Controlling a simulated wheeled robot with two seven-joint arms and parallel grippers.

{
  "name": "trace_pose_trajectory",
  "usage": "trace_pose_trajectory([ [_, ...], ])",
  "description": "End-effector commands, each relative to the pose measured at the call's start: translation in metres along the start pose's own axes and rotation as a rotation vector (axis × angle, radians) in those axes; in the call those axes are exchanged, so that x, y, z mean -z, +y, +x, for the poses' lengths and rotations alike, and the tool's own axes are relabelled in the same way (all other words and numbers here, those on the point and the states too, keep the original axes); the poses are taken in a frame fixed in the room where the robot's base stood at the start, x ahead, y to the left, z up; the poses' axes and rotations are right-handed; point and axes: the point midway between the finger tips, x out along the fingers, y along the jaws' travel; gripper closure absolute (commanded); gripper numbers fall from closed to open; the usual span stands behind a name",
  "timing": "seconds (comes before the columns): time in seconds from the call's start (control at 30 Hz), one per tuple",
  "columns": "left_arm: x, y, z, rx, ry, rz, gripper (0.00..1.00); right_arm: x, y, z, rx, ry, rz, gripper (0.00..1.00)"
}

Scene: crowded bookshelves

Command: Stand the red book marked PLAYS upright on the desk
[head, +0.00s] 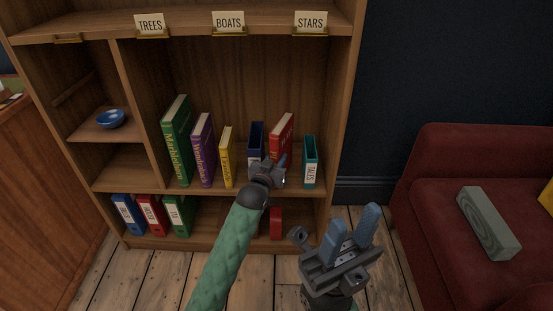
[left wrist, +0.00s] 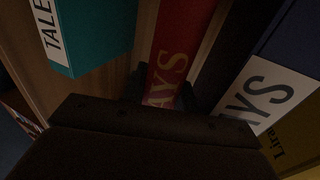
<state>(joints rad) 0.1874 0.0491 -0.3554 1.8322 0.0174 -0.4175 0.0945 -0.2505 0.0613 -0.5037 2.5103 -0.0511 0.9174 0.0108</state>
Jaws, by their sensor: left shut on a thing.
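The red book (head: 282,132) stands on the middle shelf between a navy binder and a teal binder. Gold letters ending "AYS" show on its spine in the left wrist view (left wrist: 172,60); the rest of the word is hidden. My left gripper (head: 279,168) is at the lower part of this book and shut on it. The book still stands in the row, and the gripper covers its lower spine. My right gripper (head: 352,230) is empty and open, with its blue fingers apart, in front of the bookcase over the floor. At the left edge stands a wooden desk (head: 45,190).
The navy binder (head: 256,138) and teal TALES binder (head: 310,160) flank the red book closely. Yellow (head: 227,157), purple (head: 203,150) and green (head: 178,140) books stand further left. A blue bowl (head: 110,119) sits in a cubby. A red sofa (head: 440,165) holds a grey block (head: 488,222).

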Motion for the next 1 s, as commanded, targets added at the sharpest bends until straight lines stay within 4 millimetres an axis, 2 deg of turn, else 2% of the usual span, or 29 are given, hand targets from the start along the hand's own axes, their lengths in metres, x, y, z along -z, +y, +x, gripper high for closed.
trace_pose_trajectory([
  [0.37, -0.001, 0.000, 0.000, 0.000, 0.003, 0.000, 0.98, 0.001, 0.000, -0.004, -0.008, -0.014, -0.001, 0.64],
  [0.4, -0.001, 0.000, 0.000, 0.000, 0.003, 0.000, 0.63, 0.001, 0.000, -0.004, -0.007, -0.014, -0.001, 0.64],
  [0.5, -0.001, 0.000, 0.000, 0.000, 0.002, 0.000, 0.45, 0.001, 0.000, -0.004, -0.007, -0.012, -0.001, 0.64],
  [0.83, -0.004, 0.000, -0.002, 0.000, -0.002, 0.000, 0.45, 0.000, 0.000, 0.000, -0.001, -0.001, 0.000, 0.64],
  [1.0, -0.002, 0.000, -0.017, 0.000, -0.001, 0.000, 0.45, 0.000, 0.001, 0.007, -0.003, 0.006, 0.003, 0.64],
])
